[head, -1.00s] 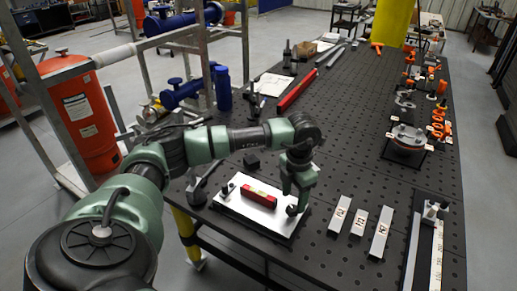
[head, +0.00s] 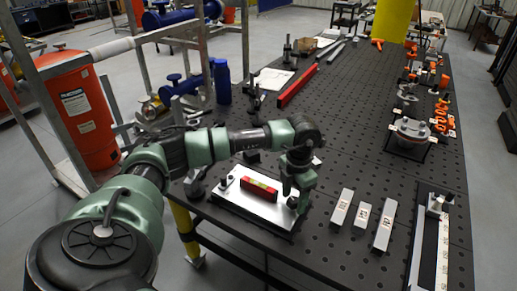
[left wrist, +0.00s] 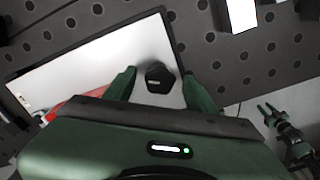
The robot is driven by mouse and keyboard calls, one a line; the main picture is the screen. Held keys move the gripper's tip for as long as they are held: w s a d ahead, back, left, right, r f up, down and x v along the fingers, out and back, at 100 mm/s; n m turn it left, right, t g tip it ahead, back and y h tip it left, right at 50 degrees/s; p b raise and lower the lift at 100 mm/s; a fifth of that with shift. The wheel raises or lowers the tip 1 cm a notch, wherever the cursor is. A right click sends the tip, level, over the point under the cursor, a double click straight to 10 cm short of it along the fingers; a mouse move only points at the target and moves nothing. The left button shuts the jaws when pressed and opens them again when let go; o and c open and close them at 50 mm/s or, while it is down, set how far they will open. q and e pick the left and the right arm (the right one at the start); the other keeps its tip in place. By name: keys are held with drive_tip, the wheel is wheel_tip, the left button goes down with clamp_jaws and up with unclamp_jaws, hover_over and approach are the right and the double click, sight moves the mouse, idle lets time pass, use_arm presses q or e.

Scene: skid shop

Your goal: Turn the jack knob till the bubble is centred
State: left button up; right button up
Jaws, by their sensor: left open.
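A white plate (head: 225,197) lies near the table's front edge, with a red level (head: 250,192) on it. The level's yellow-green vial (head: 259,185) shows, but the bubble is too small to make out. A black knob (head: 292,202) sits at the plate's right corner. My left gripper (head: 296,196) is over that knob. In the left wrist view the knob (left wrist: 157,78) stands between the two green fingers of my open left gripper (left wrist: 160,74), with gaps on both sides. What looks like my right gripper (left wrist: 268,110) shows small, away from the plate.
Several pale bars (head: 362,215) lie right of the plate, and a long ruler-like strip (head: 440,255) further right. A red bar (head: 297,90) lies behind. The perforated tabletop (head: 340,130) between is mostly clear.

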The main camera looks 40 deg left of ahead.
use_arm(q)
drive_tip(key=c, duration=1.2)
drive_tip(key=shift+f+m+b, duration=0.1)
drive_tip(key=shift+m+b, duration=0.55)
drive_tip(key=shift+m, duration=0.45)
drive_tip(key=shift+s+m+b, duration=0.15)
drive_tip(key=shift+m+b, duration=0.35)
drive_tip(key=shift+m, duration=0.8)
drive_tip(key=shift+s+d+f, duration=0.1)
